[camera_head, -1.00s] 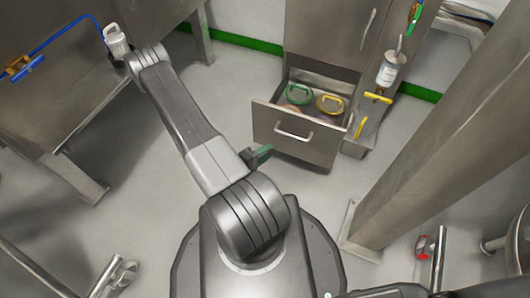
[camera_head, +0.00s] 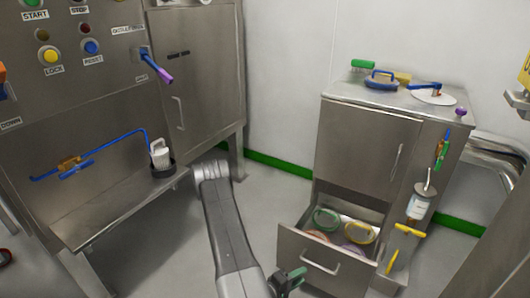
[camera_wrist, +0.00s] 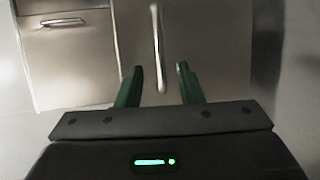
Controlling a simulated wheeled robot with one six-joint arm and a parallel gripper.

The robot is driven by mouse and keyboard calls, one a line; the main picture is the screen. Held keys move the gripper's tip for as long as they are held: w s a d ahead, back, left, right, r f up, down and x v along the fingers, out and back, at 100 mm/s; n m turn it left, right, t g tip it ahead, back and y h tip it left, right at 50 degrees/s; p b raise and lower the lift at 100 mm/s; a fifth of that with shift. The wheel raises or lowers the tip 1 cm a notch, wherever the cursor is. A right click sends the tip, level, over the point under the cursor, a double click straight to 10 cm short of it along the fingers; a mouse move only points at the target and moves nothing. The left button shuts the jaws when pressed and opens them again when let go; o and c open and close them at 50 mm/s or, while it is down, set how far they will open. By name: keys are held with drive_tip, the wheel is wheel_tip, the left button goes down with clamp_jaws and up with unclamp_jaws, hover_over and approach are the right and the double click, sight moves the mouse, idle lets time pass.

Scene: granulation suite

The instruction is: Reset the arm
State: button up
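My arm (camera_head: 228,235) runs from upper left down to the bottom of the head view. My gripper (camera_head: 288,281), with green fingers, is just left of the handle (camera_head: 320,268) of the open drawer. In the wrist view my gripper (camera_wrist: 158,88) is open, with its two green fingers apart. A metal bar handle (camera_wrist: 157,48) shows ahead, between the finger directions, probably the drawer handle. Nothing is held between the fingers.
The open drawer (camera_head: 295,245) holds several coloured round lids, below a steel cabinet (camera_head: 365,145). A control panel (camera_head: 70,70) and a bench (camera_head: 110,215) stand at left. A bottle (camera_head: 418,206) hangs on the cabinet's right side. Grey floor (camera_head: 180,265) is clear around the arm.

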sight(318, 267)
drive_tip(key=b+x, duration=0.2)
drive_tip(key=x, duration=0.7)
drive_tip(key=shift+d, duration=0.15)
